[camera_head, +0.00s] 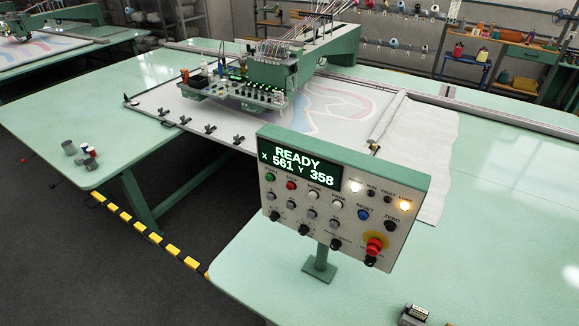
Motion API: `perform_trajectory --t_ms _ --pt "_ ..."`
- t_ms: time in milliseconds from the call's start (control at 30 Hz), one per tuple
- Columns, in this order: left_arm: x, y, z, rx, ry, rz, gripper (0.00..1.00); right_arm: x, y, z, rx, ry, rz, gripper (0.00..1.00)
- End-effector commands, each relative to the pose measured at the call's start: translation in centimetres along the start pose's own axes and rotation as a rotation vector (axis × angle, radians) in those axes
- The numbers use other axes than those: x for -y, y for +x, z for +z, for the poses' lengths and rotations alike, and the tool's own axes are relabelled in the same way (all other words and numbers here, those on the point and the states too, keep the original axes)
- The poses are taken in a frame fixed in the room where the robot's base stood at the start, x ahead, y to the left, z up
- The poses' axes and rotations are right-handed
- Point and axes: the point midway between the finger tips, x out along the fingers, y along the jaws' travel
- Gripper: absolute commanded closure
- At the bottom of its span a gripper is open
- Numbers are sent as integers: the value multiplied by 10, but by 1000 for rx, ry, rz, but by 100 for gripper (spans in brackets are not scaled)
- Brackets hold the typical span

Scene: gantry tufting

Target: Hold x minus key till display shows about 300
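The control panel (342,196) stands on a green post at the front edge of a table. Its display (299,166) reads READY, X 561, Y 358. Below the display are a green key, a red key, pale keys, a blue key (363,215) and a black key. The small labels are too blurred to tell which is the x minus key. Neither of my grippers is in view.
A red stop button (374,246) with a yellow ring is at the panel's lower right. Behind stands the tufting head (272,72) over a patterned cloth. Yellow-black edging (146,230) runs along the floor.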

Motion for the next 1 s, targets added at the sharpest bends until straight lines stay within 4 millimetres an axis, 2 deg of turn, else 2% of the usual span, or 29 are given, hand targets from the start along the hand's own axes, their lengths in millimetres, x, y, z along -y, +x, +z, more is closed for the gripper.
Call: perform_trajectory --t_ms 33,267,1000 --pt "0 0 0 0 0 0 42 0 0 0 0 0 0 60" --pt "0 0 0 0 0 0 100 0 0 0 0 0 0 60" --pt "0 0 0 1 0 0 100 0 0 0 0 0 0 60"
